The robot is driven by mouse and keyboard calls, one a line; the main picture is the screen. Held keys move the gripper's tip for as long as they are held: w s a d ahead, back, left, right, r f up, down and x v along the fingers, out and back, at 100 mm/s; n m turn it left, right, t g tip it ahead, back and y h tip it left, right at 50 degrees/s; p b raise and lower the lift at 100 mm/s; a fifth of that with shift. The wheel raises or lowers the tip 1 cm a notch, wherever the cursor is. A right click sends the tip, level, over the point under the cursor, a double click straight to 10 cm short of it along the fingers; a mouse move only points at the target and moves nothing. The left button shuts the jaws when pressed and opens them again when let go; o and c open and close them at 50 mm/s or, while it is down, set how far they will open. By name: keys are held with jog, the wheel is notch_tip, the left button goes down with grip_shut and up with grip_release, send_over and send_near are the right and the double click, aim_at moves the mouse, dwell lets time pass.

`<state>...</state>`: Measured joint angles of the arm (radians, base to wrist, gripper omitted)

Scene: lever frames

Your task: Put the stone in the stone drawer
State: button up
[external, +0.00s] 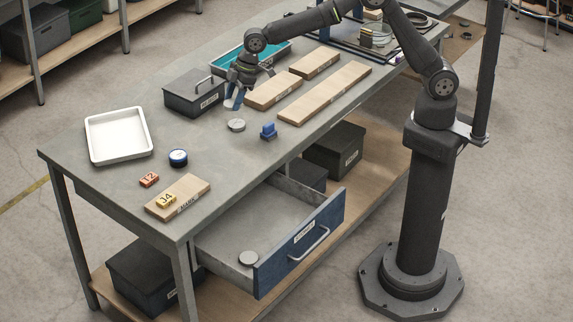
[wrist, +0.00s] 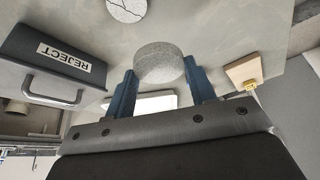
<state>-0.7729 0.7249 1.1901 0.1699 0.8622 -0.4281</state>
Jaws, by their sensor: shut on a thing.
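My gripper (external: 234,104) hangs over the middle of the table, between the lidded box and the wooden boards. In the wrist view its blue fingers are shut on a round grey speckled stone (wrist: 160,64). A second round stone with a dark crack (wrist: 127,8) lies on the table; it also shows in the external view (external: 236,125), close by my gripper. The drawer (external: 301,242) under the table is pulled open, with a blue front, a handle and a label too small to read. A round grey stone (external: 249,258) lies inside it near the front.
A dark box labelled REJECT (wrist: 62,62) has a handle and also stands in the external view (external: 195,94). A blue block (external: 268,131), a white tray (external: 119,158), a round blue-rimmed item (external: 178,158), numbered blocks (external: 149,180) and wooden boards (external: 325,92) lie on the table.

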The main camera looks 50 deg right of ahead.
jog(key=shift+w+d+r, duration=0.1)
jog(key=shift+d+r, duration=0.1)
jog(key=shift+r, duration=0.15)
jog(key=r, duration=0.3)
jog(key=s+r, duration=0.1)
jog(key=shift+a+r, duration=0.25)
jog(key=shift+r, duration=0.1)
jog(key=s+a+n, duration=0.1)
jog(key=s+a, duration=0.2)
jog(key=s, duration=0.4)
jog(key=s+a, duration=0.3)
jog(key=s, duration=0.5)
jog(key=n, duration=0.1)
send_over(291, 222)
jog(key=d, duration=0.1)
jog(key=shift+g, duration=0.4)
jog(key=f, duration=3.3)
jog(key=shift+s+d+f, duration=0.15)
jog(key=shift+s, duration=0.05)
jog(key=shift+f, duration=0.15)
jog(key=o, duration=1)
